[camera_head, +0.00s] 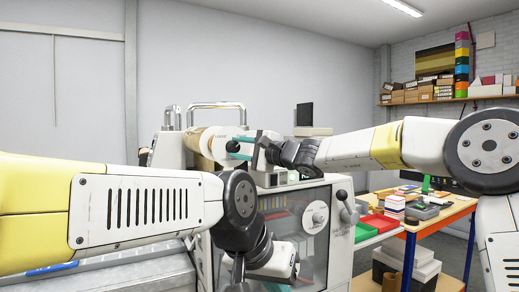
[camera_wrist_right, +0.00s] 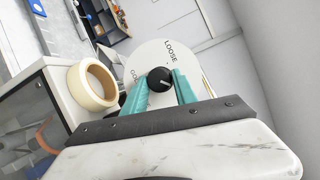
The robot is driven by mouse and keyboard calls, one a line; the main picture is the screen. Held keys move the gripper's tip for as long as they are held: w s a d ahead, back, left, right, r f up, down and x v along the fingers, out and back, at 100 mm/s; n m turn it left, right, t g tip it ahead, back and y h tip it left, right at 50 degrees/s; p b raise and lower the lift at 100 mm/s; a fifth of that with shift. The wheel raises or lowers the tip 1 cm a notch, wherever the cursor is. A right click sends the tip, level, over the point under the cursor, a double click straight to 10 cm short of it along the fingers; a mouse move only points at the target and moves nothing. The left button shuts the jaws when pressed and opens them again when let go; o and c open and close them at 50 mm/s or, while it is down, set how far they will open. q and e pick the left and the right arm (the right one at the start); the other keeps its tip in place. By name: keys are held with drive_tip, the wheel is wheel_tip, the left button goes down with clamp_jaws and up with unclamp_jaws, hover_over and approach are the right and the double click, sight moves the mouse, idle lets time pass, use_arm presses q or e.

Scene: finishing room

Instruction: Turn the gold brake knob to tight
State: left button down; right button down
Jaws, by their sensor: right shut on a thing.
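The brake knob (camera_wrist_right: 160,79) is a small black knob with a white mark on its face, in the middle of a white round dial (camera_wrist_right: 150,55) in the right wrist view. The dial reads "LOOSE" near its upper edge and a partly hidden word starting "GO" at its left. My right gripper (camera_wrist_right: 160,82) has its teal fingers shut on the knob, one on each side. In the head view my right gripper (camera_head: 238,147) reaches in from the right to the top of the machine, where the knob is hidden.
A cream roll (camera_wrist_right: 92,85) sits beside the dial. The machine (camera_head: 342,235) has a glazed front, a white round dial (camera_head: 315,217) and a lever with a black ball (camera_head: 342,195). A bench (camera_head: 437,228) with a red tray (camera_head: 379,223) stands at the right.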

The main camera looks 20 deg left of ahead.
drive_tip(key=c, duration=1)
unclamp_jaws()
drive_tip(key=v, duration=0.7)
drive_tip(key=shift+s+d, duration=0.15)
drive_tip(key=shift+d, duration=0.25)
